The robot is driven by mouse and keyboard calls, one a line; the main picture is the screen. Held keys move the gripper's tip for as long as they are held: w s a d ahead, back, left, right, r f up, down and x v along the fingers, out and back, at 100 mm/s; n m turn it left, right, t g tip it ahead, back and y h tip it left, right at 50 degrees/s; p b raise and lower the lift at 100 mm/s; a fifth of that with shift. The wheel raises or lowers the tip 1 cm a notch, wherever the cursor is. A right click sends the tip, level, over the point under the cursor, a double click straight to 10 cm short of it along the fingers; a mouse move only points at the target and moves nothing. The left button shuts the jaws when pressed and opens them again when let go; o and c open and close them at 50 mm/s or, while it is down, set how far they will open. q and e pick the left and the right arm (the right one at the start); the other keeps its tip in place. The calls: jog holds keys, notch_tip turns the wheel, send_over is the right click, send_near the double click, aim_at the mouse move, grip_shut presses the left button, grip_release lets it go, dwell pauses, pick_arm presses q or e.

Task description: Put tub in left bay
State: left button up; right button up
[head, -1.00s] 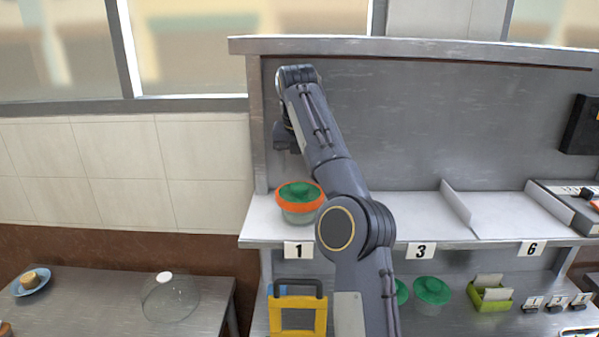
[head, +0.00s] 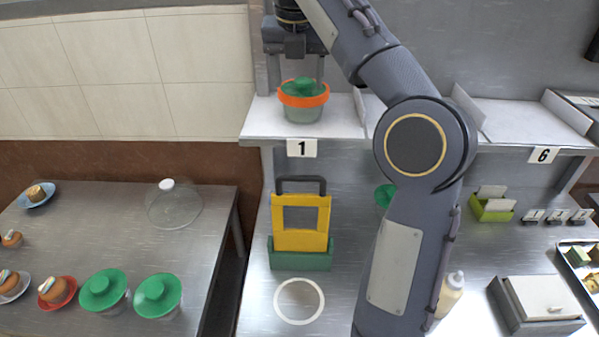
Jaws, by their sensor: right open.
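A clear tub (head: 304,113) with a green lid and an orange band stands upright on the shelf in the left bay, above the number 1 sign. My right gripper (head: 298,82) is over it, pointing down. Its two fingers are apart, one on each side of the lid in the picture. I cannot tell whether they touch the tub. My left gripper is not in view.
The shelf (head: 345,130) has low dividers, and my right arm hides its middle bay. Below stand a yellow and green holder (head: 301,241) and a white ring (head: 299,301). Green-lidded tubs (head: 103,290), cakes and a glass dome (head: 174,207) are on the left table.

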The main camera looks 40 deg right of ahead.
jog(key=s+a+f+m+t+y, duration=0.1)
jog(key=s+a+f+m+y, duration=0.1)
jog(key=s+a+f+m, duration=0.3)
jog(key=s+a+f+m+t+y, duration=0.1)
jog(key=s+a+f+m+y, duration=0.1)
jog(key=s+a+f+m, duration=0.4)
jog(key=s+a+f+m+t+y, duration=0.1)
jog(key=s+a+f+m+y, duration=0.1)
jog(key=s+a+f+m, duration=0.4)
jog(key=s+f+m, duration=0.5)
jog(key=f+m, duration=0.4)
jog(key=m, duration=0.3)
jog(key=shift+s+a, duration=0.15)
jog(key=shift+s, duration=0.15)
jog(key=shift+c, duration=0.3)
